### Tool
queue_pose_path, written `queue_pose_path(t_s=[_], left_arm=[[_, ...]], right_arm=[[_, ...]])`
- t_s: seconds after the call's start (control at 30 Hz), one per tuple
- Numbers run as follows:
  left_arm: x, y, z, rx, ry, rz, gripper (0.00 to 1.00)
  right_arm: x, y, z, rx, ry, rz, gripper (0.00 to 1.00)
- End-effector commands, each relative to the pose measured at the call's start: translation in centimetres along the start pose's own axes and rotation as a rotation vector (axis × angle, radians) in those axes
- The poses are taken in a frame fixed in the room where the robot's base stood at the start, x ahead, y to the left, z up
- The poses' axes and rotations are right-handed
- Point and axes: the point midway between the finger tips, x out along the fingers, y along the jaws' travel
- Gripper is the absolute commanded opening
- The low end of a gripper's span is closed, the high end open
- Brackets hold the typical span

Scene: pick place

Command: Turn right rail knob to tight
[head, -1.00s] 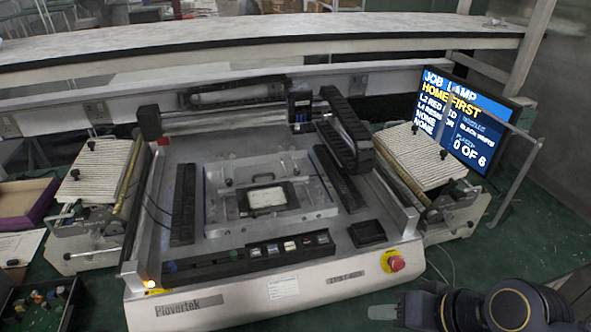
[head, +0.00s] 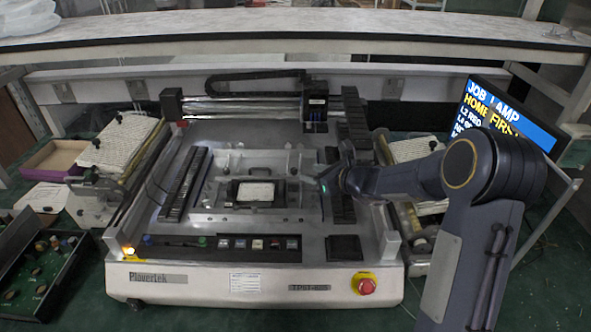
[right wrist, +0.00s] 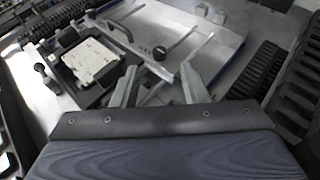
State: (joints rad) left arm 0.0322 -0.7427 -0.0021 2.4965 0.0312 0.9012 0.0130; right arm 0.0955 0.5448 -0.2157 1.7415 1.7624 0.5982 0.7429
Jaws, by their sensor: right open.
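The machine's central fixture (head: 230,212) holds a pale board in a black frame (head: 256,192). My right gripper (head: 324,183) is over the right side of this fixture. In the right wrist view its two grey fingers (right wrist: 158,80) are apart with nothing between them. Just beyond the fingertips a small black knob (right wrist: 160,53) sits on a thin rod on the metal plate. I cannot tell for certain that it is the right rail knob, or whether it is tight. The board frame (right wrist: 92,64) lies left of the fingers. My left gripper is not in view.
A dark slotted strip (right wrist: 254,70) lies right of the fingers. The gantry head (head: 315,108) stands behind the fixture. A front button panel (head: 230,243) and a red stop button (head: 366,286) are nearer. A monitor (head: 500,115) stands at the right, partly covered by my arm.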

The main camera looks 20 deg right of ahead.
Motion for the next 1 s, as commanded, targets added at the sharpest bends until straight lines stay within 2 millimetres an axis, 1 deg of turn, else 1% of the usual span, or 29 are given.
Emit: queue_pose_path(t_s=[0.1,0.2,0.33,0.5,0.73,0.77,1.0], left_arm=[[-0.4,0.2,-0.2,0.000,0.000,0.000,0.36],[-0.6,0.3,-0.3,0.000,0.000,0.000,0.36],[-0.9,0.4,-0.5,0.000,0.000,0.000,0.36],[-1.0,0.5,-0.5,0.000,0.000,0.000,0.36],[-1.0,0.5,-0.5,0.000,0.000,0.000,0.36],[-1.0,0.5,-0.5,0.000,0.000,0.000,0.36],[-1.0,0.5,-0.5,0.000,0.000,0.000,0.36]], right_arm=[[2.1,0.2,0.1,-0.002,0.002,0.004,0.41],[3.6,0.2,0.1,-0.004,0.001,0.004,0.41],[5.3,0.2,0.1,-0.004,0.001,0.004,0.41],[6.2,0.2,0.1,-0.004,-0.001,0.003,0.41],[6.3,0.1,0.1,-0.004,-0.001,0.003,0.41],[6.3,0.1,0.1,-0.004,-0.001,0.003,0.38],[6.3,0.2,0.1,-0.005,-0.001,0.003,0.07]])
